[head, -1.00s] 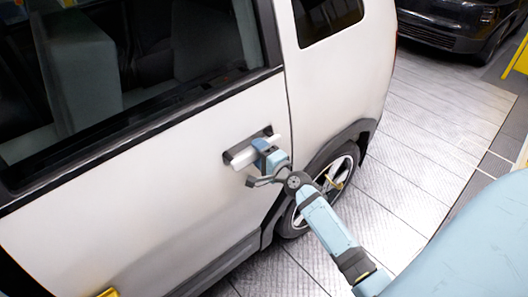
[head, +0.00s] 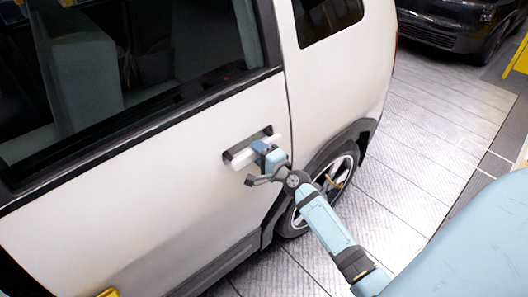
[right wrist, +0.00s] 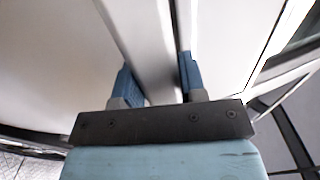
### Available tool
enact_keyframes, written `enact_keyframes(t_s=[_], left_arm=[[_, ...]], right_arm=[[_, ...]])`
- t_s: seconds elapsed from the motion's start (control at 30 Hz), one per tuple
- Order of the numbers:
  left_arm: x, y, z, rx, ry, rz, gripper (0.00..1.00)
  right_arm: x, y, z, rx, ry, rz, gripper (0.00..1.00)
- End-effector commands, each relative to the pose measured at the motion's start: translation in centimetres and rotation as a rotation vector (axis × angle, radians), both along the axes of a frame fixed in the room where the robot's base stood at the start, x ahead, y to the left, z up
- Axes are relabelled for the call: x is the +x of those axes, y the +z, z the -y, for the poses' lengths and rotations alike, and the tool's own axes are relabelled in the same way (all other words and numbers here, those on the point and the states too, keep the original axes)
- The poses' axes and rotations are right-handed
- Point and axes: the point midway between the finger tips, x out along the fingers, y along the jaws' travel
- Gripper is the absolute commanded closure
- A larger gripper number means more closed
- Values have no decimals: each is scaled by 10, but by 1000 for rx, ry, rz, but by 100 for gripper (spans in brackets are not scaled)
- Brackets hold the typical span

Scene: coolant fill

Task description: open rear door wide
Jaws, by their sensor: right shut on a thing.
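The white rear door (head: 150,205) of the van fills the left of the head view, with a dark window above. It looks closed, its edge lined up with the body panel behind it. The light door handle (head: 240,156) sits in a dark recess near the door's rear edge. My right gripper (head: 262,152) is at the handle, shut on it. In the right wrist view the two blue fingers (right wrist: 157,80) stand on either side of the handle bar (right wrist: 150,60). My left gripper is in neither view.
The rear wheel (head: 327,190) and its dark arch are just right of the door edge. A dark car (head: 455,22) stands at the top right. Tiled floor (head: 405,150) is clear beside the van. A yellow item (head: 108,293) shows at the bottom edge.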

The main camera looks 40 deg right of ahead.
Motion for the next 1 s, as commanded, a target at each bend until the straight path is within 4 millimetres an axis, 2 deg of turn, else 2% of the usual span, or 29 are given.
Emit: enact_keyframes(t_s=[1.0], left_arm=[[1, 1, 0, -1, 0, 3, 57]], right_arm=[[-15, -2, 1, 0, 1, -5, 95]])
